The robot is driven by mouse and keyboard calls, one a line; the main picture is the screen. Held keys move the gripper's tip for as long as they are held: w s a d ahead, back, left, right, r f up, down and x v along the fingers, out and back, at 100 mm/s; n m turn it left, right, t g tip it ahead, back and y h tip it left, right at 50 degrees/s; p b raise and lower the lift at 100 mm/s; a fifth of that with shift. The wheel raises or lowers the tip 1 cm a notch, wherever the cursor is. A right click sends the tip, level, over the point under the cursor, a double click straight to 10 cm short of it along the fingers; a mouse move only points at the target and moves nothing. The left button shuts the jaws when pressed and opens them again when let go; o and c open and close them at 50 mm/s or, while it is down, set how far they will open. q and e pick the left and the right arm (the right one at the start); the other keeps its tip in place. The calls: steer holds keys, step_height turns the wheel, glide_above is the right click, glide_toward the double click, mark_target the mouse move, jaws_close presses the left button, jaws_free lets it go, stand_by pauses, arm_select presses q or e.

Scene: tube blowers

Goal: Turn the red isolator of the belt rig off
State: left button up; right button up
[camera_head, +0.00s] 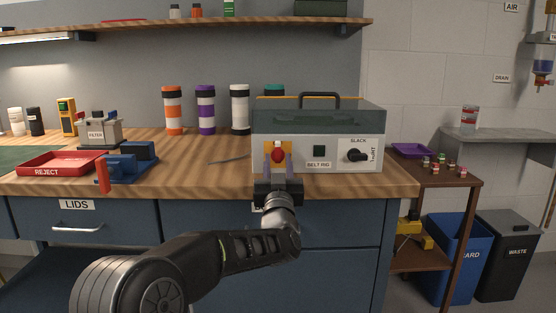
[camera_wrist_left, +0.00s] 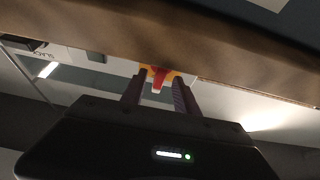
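The belt rig (camera_head: 318,140) is a grey box with a clear lid and a black handle, standing on the wooden bench. Its red isolator (camera_head: 277,154) sits on a yellow plate at the left of the front panel. My left gripper (camera_head: 278,162) points at it, one finger on each side. In the left wrist view, the isolator (camera_wrist_left: 158,78) shows between the tips of my left gripper (camera_wrist_left: 157,85), which are apart. Whether the fingers touch it I cannot tell. The isolator's lower part is partly hidden in the head view. My right gripper is not in view.
A red reject tray (camera_head: 62,170) and a blue fixture (camera_head: 128,168) are on the bench at left. Striped bottles stand behind. The bench's front edge lies just below my gripper.

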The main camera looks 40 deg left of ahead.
arm_select(q)
steer(key=v, duration=0.6)
steer(key=shift+s+d+f, duration=0.1)
steer(key=shift+f, duration=0.05)
stand_by(0.3)
